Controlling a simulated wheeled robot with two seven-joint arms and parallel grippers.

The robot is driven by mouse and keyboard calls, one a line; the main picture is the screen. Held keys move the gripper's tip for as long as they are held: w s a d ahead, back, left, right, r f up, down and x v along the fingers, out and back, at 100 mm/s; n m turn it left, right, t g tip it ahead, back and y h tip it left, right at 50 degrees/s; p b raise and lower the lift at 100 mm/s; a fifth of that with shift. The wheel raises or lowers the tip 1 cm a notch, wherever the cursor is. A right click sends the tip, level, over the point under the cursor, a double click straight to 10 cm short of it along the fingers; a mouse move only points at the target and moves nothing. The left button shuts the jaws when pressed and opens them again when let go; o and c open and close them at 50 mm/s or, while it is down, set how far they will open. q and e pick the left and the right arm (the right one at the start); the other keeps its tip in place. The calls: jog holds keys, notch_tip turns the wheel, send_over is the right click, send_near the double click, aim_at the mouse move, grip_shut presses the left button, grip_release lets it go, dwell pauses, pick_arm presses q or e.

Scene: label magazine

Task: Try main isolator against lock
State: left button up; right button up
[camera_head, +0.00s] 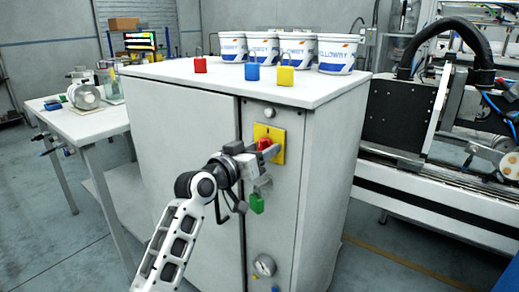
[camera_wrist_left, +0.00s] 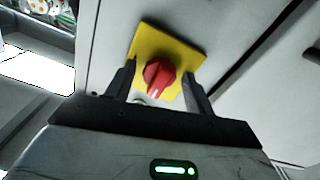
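The main isolator is a red rotary knob (camera_head: 265,144) on a yellow plate (camera_head: 279,156), on the front of the grey cabinet. In the left wrist view the red knob (camera_wrist_left: 159,75) shows a white mark on its face, and the yellow plate (camera_wrist_left: 150,42) appears tilted. My left gripper (camera_head: 259,154) is at the knob. Its two fingers (camera_wrist_left: 159,72) stand apart on either side of the knob, with visible gaps. A green padlock (camera_head: 257,204) hangs just below the gripper; its shackle's attachment is unclear. My right gripper is not in view.
On the cabinet top (camera_head: 215,74) stand a red padlock (camera_head: 200,65), a blue padlock (camera_head: 252,72), a yellow padlock (camera_head: 285,76) and several white tubs (camera_head: 337,55). A side table (camera_head: 95,122) stands left, machinery (camera_head: 400,115) right.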

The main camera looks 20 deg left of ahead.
pick_arm(q)
jog(key=shift+s, duration=0.1)
jog(key=b+v, duration=0.1)
jog(key=v, duration=1.5)
jog(key=s+d+f+g+y+p, duration=0.1)
jog(key=s+d+f+g, duration=0.15)
jog(key=f, duration=0.55)
jog(key=s+d+f+g+y, duration=0.1)
jog(key=s+f, duration=0.2)
jog(key=f, duration=0.5)
jog(key=s+d+f+m+g+p, duration=0.1)
jog(key=s+d+f+g, duration=0.1)
jog(key=s+d+f, duration=0.4)
jog(key=s+f, duration=0.5)
jog(key=s, duration=0.1)
jog(key=shift+s+d+f+g+y, duration=0.25)
jog(key=shift+s+f+g+y, duration=0.05)
jog(key=shift+g, duration=0.05)
